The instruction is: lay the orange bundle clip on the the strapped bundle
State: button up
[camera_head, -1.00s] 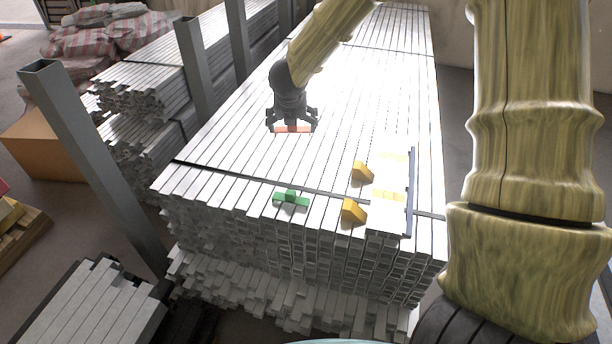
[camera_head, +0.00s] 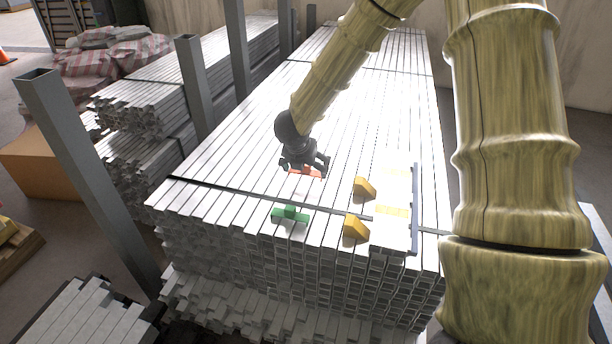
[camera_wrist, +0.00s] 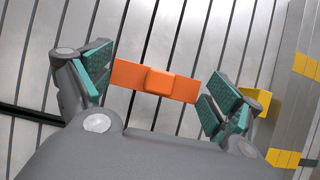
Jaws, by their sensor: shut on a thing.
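The orange bundle clip (camera_head: 306,173) is between the fingers of my gripper (camera_head: 304,166). In the wrist view the clip (camera_wrist: 155,80) is a flat orange bar with a raised block in its middle, spanning between the teal pads of my gripper (camera_wrist: 155,84). My gripper is shut on it. The strapped bundle (camera_head: 240,160) is the large stack of pale metal bars, with a dark strap across its top. The clip is over the bundle's top, just behind the near strap. I cannot tell whether it touches the bars.
On the bundle's top are a green clip (camera_head: 290,214) on the near side and two yellow wedges (camera_head: 364,187) (camera_head: 356,227) to the right. A pale plate with yellow marks and a dark edge bar (camera_head: 414,210) lies further right. Grey posts (camera_head: 88,165) stand at left.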

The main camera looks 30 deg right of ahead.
aim_at(305, 171)
notch_tip(305, 171, down, 3)
jog(key=shift+f+b, duration=0.1)
jog(key=shift+b, duration=0.2)
jog(key=o, duration=0.7)
jog(key=shift+a+r, duration=0.15)
jog(key=shift+r, duration=0.4)
jog(key=shift+p+v, duration=1.3)
jog(key=shift+v, duration=4.35)
